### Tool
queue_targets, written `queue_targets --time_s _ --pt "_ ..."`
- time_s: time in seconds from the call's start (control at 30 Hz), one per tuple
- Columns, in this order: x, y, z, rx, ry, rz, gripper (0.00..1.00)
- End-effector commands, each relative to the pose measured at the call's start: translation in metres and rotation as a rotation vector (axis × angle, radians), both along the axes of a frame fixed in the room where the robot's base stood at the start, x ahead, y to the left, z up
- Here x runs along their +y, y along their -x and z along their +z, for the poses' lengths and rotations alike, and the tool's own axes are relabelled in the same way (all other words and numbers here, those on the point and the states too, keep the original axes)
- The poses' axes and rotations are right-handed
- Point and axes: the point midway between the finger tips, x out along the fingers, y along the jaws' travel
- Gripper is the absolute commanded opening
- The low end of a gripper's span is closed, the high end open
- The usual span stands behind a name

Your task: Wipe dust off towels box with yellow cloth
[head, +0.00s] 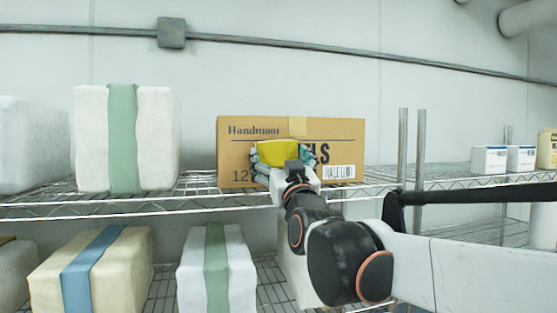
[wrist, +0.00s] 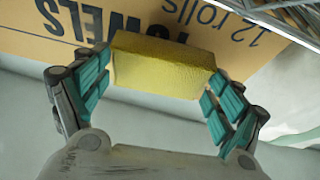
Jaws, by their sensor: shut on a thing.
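The towels box (head: 345,147) is a brown cardboard carton with dark lettering on the wire shelf in the head view. Its printed face also shows in the wrist view (wrist: 215,35), with "TOWELS" and "12 rolls" upside down. The yellow cloth (wrist: 160,68) is a folded block between the teal-padded fingers of my gripper (wrist: 160,85), which is shut on it. In the head view the cloth (head: 278,152) is in front of the box's face and hides part of the lettering. I cannot tell whether it touches the box. No dust is clear to see.
A white wrapped bundle with a green band (head: 158,140) stands left of the box on the same wire shelf (head: 95,205). More banded bundles (head: 88,270) are on the shelf below. Metal posts (head: 420,150) rise to the right, with small white boxes (head: 489,160) beyond.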

Motion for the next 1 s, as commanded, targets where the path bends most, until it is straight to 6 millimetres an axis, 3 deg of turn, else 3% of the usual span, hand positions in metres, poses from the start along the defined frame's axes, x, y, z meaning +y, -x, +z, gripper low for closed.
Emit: queue_targets --time_s 1.0 --pt "0.004 -0.017 0.000 0.000 0.000 0.000 0.68"
